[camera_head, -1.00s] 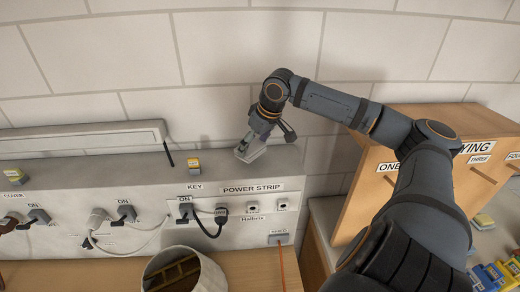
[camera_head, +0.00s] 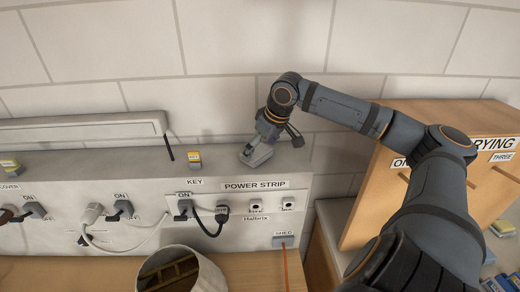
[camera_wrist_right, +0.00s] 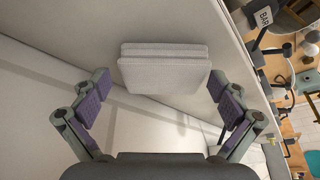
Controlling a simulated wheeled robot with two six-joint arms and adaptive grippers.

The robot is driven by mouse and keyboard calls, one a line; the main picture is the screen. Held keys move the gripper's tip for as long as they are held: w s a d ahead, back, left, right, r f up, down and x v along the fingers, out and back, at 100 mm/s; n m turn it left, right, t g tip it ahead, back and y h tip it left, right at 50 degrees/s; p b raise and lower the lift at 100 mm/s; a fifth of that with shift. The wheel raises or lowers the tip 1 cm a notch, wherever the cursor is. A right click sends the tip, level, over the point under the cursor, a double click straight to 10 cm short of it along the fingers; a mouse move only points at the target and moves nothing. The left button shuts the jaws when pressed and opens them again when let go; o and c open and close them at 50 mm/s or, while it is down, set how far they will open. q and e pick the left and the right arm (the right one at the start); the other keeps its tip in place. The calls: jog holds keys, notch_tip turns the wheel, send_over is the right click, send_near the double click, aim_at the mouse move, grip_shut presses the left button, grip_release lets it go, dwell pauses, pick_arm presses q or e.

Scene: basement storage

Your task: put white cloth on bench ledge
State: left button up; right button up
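The white cloth (camera_head: 257,156) is a small folded pad on the top ledge of the white bench panel (camera_head: 110,165), near its right end. In the right wrist view the cloth (camera_wrist_right: 165,72) shows as stacked flat layers near the ledge's edge. My right gripper (camera_head: 268,143) is just above it, reaching down from the right. In the wrist view its two purple-padded fingers (camera_wrist_right: 160,103) are spread wide, with the cloth between and beyond their tips. No clear grip on it shows. My left gripper is not in view.
A yellow-topped block (camera_head: 194,159) stands on the ledge to the left. Plugs and cables (camera_head: 205,212) hang on the panel's front. A round bin (camera_head: 180,272) stands below. A wooden cabinet (camera_head: 400,180) is to the right, and the wall is close behind.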

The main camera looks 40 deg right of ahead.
jog(key=shift+a+r, duration=0.1)
jog(key=shift+r+p, duration=0.3)
jog(key=shift+p, duration=0.05)
jog(key=b+v, duration=0.2)
jog(key=b, duration=0.1)
jog(key=shift+s, duration=0.1)
pick_arm(q)
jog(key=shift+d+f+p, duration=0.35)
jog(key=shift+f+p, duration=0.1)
jog(key=shift+p, duration=0.35)
pick_arm(e)
jog(key=v, duration=0.9)
jog(key=shift+r, duration=0.35)
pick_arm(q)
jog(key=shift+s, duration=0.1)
pick_arm(e)
jog(key=shift+s, duration=0.1)
